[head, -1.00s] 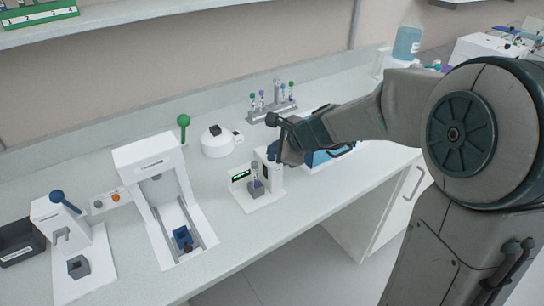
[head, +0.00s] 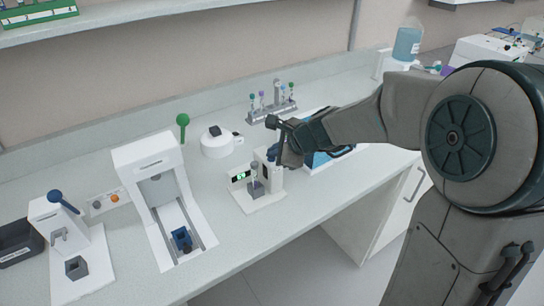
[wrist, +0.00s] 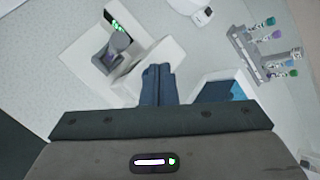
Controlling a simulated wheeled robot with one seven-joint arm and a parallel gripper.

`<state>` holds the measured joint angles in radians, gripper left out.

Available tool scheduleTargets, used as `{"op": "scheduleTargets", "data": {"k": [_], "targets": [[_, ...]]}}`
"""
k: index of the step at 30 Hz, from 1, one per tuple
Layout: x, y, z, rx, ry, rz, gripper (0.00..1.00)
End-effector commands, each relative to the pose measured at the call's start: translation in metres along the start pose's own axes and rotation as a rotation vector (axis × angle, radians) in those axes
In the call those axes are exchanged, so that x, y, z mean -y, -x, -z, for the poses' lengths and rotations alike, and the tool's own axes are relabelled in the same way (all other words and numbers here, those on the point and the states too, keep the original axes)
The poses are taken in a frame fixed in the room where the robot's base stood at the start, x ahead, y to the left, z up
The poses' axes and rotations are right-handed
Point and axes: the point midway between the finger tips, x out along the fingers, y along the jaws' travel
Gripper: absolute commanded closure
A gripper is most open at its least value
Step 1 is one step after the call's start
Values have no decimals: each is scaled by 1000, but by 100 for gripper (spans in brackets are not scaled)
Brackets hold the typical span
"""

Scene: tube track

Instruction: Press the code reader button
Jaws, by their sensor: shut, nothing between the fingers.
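My gripper (head: 272,154) is at the top of the reader's taller right block. In the wrist view its blue fingers (wrist: 158,72) are together and empty, over or against that block. The button is not visible; the fingers may hide it. I cannot tell whether they touch it.
A rack with coloured tubes (head: 272,112) and a round white device (head: 220,143) stand behind. A blue tray (head: 318,160) lies right of the reader. A tall white frame (head: 145,152) and a blue-levered unit (head: 90,272) stand left. Bench is clear before the reader.

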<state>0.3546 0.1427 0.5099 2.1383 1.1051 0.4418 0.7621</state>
Motion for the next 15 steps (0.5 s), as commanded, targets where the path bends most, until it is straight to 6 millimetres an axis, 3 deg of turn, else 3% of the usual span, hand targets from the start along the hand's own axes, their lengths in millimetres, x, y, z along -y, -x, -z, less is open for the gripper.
{"op": "scheduleTargets", "data": {"k": [15], "targets": [[8, 12, -9, 0, 1, -1, 100]]}}
